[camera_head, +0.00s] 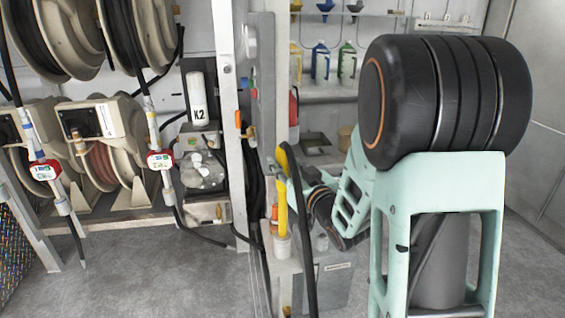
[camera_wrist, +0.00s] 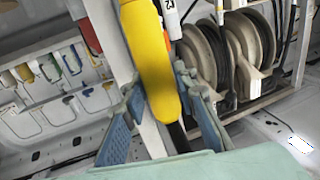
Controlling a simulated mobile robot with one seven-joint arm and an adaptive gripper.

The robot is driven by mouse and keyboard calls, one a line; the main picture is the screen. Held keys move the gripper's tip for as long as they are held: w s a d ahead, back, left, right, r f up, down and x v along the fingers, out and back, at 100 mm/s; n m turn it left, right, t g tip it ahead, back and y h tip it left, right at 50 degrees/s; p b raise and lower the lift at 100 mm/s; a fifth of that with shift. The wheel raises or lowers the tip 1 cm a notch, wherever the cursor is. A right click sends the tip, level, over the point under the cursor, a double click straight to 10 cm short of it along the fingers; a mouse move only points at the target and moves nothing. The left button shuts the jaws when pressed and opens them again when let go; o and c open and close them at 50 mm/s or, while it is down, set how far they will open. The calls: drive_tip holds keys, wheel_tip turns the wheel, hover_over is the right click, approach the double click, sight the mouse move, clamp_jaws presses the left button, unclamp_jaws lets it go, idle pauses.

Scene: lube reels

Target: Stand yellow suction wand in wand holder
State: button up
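The yellow suction wand (camera_head: 283,205) stands roughly upright left of my arm, its bent yellow top above and its lower end at a pale cup-like holder (camera_head: 282,246). How deep it sits in the holder cannot be seen. In the wrist view the yellow wand (camera_wrist: 150,55) runs down between the two blue fingers of my gripper (camera_wrist: 160,85), its rounded yellow end towards the palm. The fingertips lie close on both sides of it. Whether they press on it is unclear. In the head view the black hose and my arm partly hide the fingers.
A black hose (camera_head: 302,235) hangs just right of the wand. A pale upright post (camera_head: 231,110) stands left of it. Hose reels (camera_head: 135,40) and hanging nozzles fill the left. Coloured jugs (camera_head: 320,62) stand on the back shelf. The floor at front left is clear.

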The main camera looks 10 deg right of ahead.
drive_tip(key=o, duration=0.3)
drive_tip(key=v, duration=0.7)
drive_tip(key=shift+s+d, duration=0.1)
drive_tip(key=shift+s, duration=0.1)
